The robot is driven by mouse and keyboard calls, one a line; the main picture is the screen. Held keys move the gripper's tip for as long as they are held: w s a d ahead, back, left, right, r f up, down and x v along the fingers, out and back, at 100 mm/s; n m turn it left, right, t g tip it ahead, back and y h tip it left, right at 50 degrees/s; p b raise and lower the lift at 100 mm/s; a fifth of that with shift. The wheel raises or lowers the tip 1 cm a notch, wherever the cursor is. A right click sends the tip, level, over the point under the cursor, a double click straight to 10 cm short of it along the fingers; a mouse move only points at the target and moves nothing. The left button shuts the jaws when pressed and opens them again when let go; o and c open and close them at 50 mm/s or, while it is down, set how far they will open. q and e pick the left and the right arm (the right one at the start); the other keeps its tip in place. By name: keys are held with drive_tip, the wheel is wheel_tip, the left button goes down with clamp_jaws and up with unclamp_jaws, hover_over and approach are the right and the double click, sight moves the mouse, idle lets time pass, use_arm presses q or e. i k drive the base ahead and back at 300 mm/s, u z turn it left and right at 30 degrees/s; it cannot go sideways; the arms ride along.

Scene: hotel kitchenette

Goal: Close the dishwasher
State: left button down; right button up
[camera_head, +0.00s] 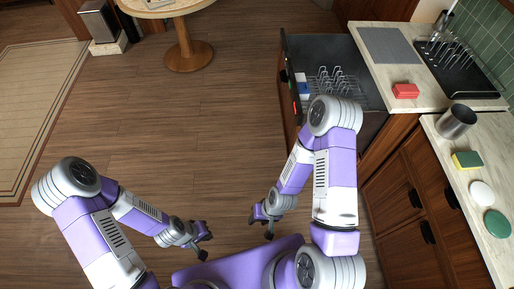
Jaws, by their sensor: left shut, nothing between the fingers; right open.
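The dishwasher (325,48) stands at the right, under the counter. It is open, with its dark part reaching out from the counter over the floor. A wire rack (335,82) shows inside, partly hidden behind my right arm. A wood front edge with a dark handle is at its left side. My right gripper (262,227) is open and empty, below and left of the dishwasher, apart from it. My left gripper (204,246) is shut and empty, farther left over the floor, well away from the dishwasher.
The counter (418,72) on the right holds a red block (405,91), a black dish rack (455,68), a metal cup (456,121) and a sponge (467,160). A round table (187,50) stands at the top. The wood floor left of the dishwasher is clear.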

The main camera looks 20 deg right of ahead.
sight(333, 64)
drive_tip(key=z, duration=0.55)
drive_tip(key=i, duration=1.15)
drive_tip(key=z, duration=0.5)
